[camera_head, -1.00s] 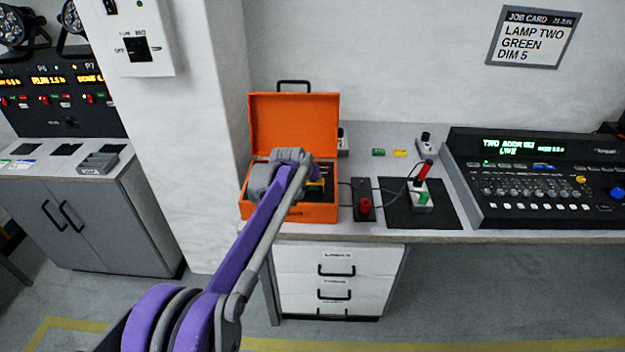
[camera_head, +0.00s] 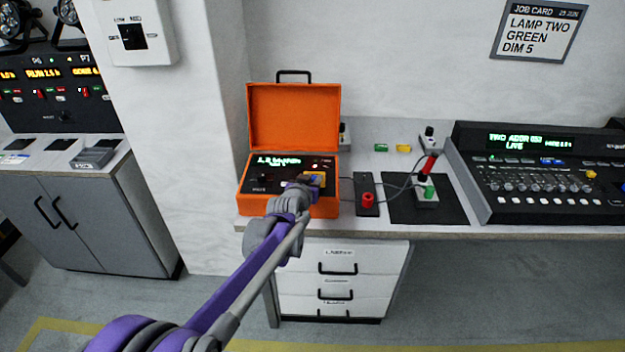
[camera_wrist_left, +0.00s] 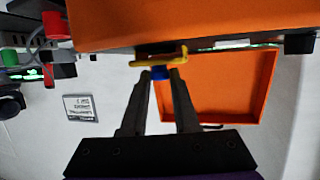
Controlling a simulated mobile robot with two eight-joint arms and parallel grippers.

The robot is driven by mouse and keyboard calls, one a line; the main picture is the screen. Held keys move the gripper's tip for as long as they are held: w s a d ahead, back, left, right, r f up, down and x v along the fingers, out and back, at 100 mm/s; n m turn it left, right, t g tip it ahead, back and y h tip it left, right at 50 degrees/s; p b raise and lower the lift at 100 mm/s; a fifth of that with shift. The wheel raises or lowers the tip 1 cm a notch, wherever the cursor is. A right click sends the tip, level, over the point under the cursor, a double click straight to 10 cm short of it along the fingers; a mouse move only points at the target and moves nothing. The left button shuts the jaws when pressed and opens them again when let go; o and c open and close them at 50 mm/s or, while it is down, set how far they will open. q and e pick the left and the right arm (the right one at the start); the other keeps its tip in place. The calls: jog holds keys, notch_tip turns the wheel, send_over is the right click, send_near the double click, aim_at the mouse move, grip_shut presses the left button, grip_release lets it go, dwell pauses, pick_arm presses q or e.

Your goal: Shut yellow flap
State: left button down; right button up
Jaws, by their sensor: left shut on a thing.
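The yellow flap (camera_head: 317,179) is at the right front of the panel in the open orange case (camera_head: 257,209). In the left wrist view the yellow flap (camera_wrist_left: 174,57) shows edge-on as a thin bent strip against the case. I cannot tell how far open it stands. My left gripper (camera_head: 303,184) reaches in at the flap and hides part of it. In the left wrist view my left gripper's fingertips (camera_wrist_left: 161,75) are closed on a small blue piece (camera_wrist_left: 160,72) right at the yellow strip. Whether the piece is joined to the flap is unclear. My right gripper is out of view.
The raised orange lid (camera_head: 293,116) stands behind the panel. Right of the case are a red-knobbed black block (camera_head: 366,186), a cable and a red-handled device (camera_head: 428,172) on a black mat (camera_head: 400,211). A lighting console (camera_head: 530,205) stands farther right.

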pick_arm(q)
jog(key=c, duration=0.7)
grip_release()
jog(key=shift+o, duration=0.2)
jog(key=v, duration=1)
jog(key=shift+s+p, duration=0.4)
jog(key=shift+p, duration=0.05)
jog(key=shift+r, duration=0.15)
jog(key=s+a+n+g+y+p, duration=0.1)
jog(key=s+a+g+p, duration=0.1)
jog(key=s, duration=0.9)
jog(key=s+a+f+g+y+p, duration=0.1)
jog(key=s+a+g+p, duration=0.2)
jog(key=s, duration=0.9)
jog(key=s+a+n+g+y+p, duration=0.1)
jog(key=s+a+g+p, duration=0.2)
jog(key=s, duration=0.9)
jog(key=a+p, duration=0.3)
jog(key=a, duration=0.1)
jog(key=shift+f+n, duration=0.3)
jog(key=shift+f, duration=0.05)
